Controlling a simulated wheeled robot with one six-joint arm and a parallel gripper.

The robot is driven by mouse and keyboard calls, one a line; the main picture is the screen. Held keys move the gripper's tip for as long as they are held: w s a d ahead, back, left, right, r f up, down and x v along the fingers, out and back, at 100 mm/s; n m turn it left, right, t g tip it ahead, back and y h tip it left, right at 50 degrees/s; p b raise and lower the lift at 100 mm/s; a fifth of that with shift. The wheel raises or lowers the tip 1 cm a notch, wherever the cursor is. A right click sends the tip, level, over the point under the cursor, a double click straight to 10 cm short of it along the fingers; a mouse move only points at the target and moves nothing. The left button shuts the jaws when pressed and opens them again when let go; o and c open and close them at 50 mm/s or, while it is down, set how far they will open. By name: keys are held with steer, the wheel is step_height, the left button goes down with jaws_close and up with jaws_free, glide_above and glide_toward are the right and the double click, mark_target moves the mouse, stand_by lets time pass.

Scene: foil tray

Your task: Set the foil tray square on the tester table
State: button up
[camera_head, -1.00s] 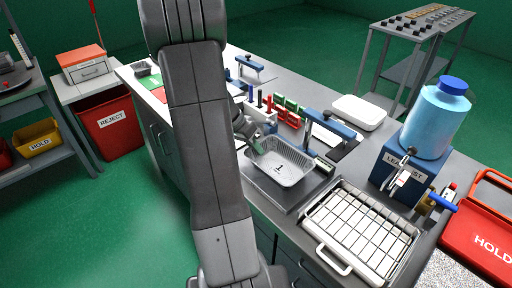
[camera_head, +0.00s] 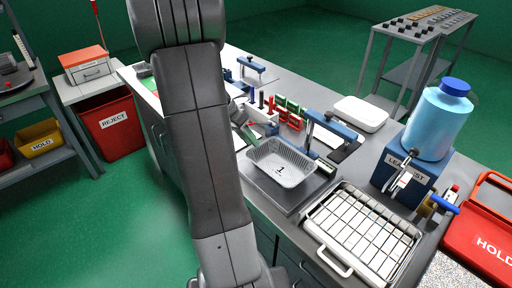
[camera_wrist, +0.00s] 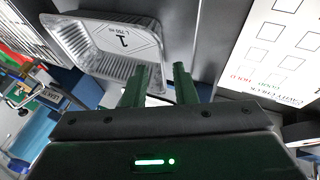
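The foil tray (camera_head: 262,164), a shiny open pan with a "1" label inside, sits upright on the grey plate of the tester table (camera_head: 290,205). Its edges look roughly in line with the plate; exact squareness cannot be told. It also shows in the wrist view (camera_wrist: 103,68), ahead of my fingers. My gripper (camera_head: 250,135) is just up and left of the tray's left end, partly hidden behind my arm. In the wrist view its two green fingers (camera_wrist: 158,80) stand apart with nothing seen held between them.
A blue clamp (camera_head: 335,127) stands behind the tray. A wire rack in a metal pan (camera_head: 345,268) lies close at the right front. The blue leak-test unit (camera_head: 392,172) is farther right. A printed sheet (camera_wrist: 282,50) shows in the wrist view.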

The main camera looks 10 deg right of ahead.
steer(key=v, duration=0.7)
steer(key=shift+r, duration=0.1)
